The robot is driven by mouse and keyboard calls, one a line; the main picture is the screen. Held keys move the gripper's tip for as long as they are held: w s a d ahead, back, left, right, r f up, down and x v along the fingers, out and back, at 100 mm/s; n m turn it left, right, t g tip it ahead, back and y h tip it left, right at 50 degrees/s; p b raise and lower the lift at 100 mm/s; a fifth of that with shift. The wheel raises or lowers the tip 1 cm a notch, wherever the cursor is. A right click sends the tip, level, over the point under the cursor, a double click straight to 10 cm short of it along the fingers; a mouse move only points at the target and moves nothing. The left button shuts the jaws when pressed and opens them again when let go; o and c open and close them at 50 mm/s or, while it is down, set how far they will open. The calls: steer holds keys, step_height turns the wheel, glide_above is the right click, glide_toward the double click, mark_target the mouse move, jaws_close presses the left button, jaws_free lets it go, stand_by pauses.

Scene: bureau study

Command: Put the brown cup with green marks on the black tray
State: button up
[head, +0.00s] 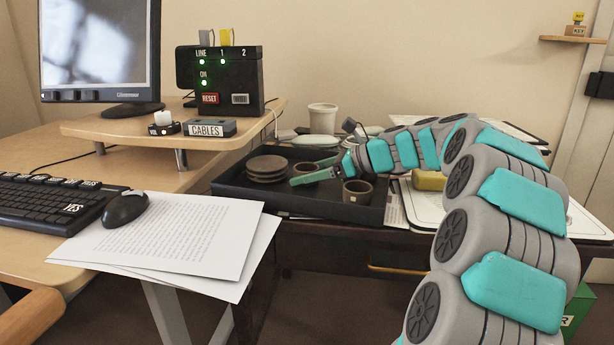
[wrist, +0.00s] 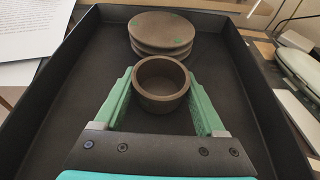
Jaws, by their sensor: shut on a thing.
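The black tray (head: 230,198) lies on the dark side table and fills most of the wrist view (wrist: 62,125). My gripper (head: 305,176) is over the tray with its green fingers on either side of a brown cup (head: 304,169). In the wrist view my gripper (wrist: 162,98) is shut on this upright cup (wrist: 160,103). I cannot make out green marks on it, nor whether its base touches the tray. A second brown cup (head: 357,191) stands in the tray's front right part, nearer the head camera. A stack of brown plates with green marks (wrist: 162,32) sits just beyond the held cup.
The plates (head: 267,168) stand in the tray's left part. The tray has raised walls. A white pot (head: 322,118) and dishes stand behind it. A yellow block (head: 429,180) is to the right. Papers (head: 180,235), a mouse (head: 125,208) and a keyboard (head: 50,203) are on the desk.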

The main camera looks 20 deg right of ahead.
steer(key=o, duration=1.4)
steer(key=shift+s+d+r, duration=0.1)
steer(key=shift+r, duration=0.1)
steer(key=p+v, duration=0.1)
steer(key=v, duration=1)
steer(key=shift+s+d+r+p, duration=0.2)
steer(key=shift+d+p, duration=0.1)
steer(key=shift+p, duration=0.1)
